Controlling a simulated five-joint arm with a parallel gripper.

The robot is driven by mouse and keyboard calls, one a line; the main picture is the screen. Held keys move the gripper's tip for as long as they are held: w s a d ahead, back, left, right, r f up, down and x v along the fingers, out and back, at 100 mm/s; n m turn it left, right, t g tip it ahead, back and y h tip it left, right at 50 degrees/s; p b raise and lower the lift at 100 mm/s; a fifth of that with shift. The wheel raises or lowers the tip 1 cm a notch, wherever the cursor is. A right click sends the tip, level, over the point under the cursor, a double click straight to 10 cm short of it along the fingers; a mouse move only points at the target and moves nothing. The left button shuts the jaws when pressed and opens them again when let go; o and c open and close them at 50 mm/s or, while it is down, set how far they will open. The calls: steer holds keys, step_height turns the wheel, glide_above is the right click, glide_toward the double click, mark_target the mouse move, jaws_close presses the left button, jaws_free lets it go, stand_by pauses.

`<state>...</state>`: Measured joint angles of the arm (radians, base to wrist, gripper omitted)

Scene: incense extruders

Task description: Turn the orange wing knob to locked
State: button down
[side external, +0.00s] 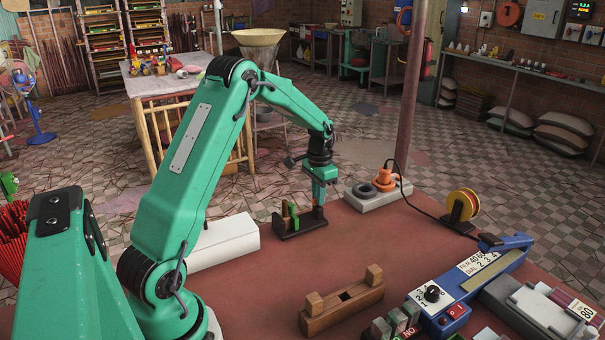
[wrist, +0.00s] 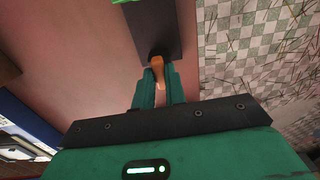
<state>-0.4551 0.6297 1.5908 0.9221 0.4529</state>
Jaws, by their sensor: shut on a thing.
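The orange wing knob (wrist: 158,64) is at the near end of a dark block (wrist: 152,25) in the wrist view. My gripper (wrist: 158,75) has one green finger on each side of the knob and is shut on it. In the side external view my gripper (side external: 319,197) points down at the right end of the dark block (side external: 300,225), with a bit of orange below the fingertips. Green and brown pieces (side external: 290,214) stand on the block to the left. The fingers cover part of the knob, and I cannot read any locked mark.
An orange device (side external: 384,180) with a black cord stands on a grey slab behind right. A yellow-and-red spool (side external: 462,206) is farther right. A white block (side external: 228,240) lies left, a wooden holder (side external: 342,308) in front, and a blue device (side external: 475,278) front right. Reddish bench between is clear.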

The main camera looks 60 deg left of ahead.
steer(key=shift+r, duration=0.15)
steer(key=c, duration=1.4)
jaws_free()
steer(key=shift+c, duration=0.2)
steer(key=shift+r, duration=3.9)
